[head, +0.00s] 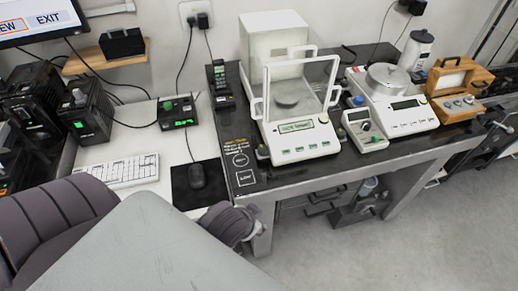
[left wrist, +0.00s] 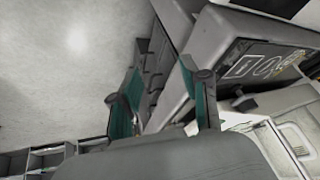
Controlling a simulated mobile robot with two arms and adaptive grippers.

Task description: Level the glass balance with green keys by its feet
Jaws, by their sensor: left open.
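The glass balance (head: 288,154) stands on the dark bench top, with a glass draft shield around its round pan, a lit display and a row of green keys. A small dark round foot (head: 263,153) shows at its front left corner; the other feet are hidden. In the left wrist view, a white body (left wrist: 268,138) shows at lower right with a dark knob (left wrist: 245,103) beside it, apparently this balance and foot. My left gripper (left wrist: 163,103) is open with teal pads, empty, beside the bench edge. It cannot be made out in the head view. My right gripper is not in view.
A label with LOW (head: 243,163) lies left of the balance. A mouse (head: 197,176) and chair (head: 50,225) are at left.

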